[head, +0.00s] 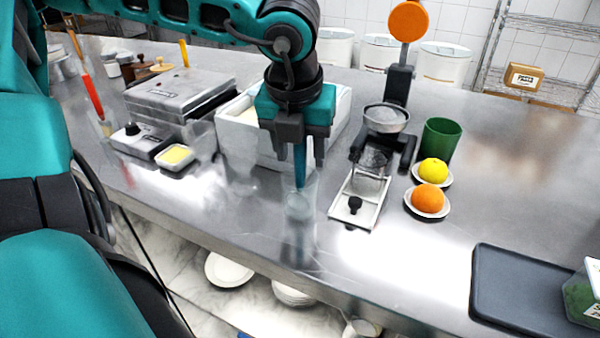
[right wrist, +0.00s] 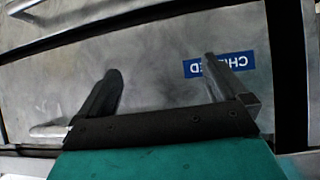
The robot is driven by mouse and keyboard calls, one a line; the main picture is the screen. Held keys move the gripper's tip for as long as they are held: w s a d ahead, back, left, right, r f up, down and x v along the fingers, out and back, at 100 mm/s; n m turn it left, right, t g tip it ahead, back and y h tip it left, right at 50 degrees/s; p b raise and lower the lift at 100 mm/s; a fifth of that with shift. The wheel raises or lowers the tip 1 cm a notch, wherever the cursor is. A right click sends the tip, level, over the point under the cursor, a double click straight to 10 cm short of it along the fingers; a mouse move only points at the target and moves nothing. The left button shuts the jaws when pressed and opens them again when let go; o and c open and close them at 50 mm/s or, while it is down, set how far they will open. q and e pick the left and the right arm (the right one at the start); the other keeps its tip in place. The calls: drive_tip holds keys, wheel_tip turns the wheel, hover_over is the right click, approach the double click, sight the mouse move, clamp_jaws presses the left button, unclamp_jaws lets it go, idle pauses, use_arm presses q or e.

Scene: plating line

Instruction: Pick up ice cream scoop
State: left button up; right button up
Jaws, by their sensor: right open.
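A blue handle, which looks like the ice cream scoop's (head: 299,172), stands nearly upright in a clear container (head: 300,208) near the counter's front edge. The head of the scoop is hard to make out through the clear wall. My left gripper (head: 305,158) points down from above with its fingers around the top of the handle. I cannot tell whether the fingers press on it. My right gripper (right wrist: 161,64) is open and empty in the right wrist view, in front of a metal surface with a blue label (right wrist: 220,65).
A white tub (head: 262,150) stands just behind the left gripper. A metal press (head: 355,208), a green cup (head: 440,140), and a lemon and an orange on saucers stand to the right. A waffle iron (head: 180,95) is on the left. A dark tray (head: 520,285) lies front right.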

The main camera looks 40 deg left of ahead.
use_arm(q)
clamp_jaws()
idle(0.4)
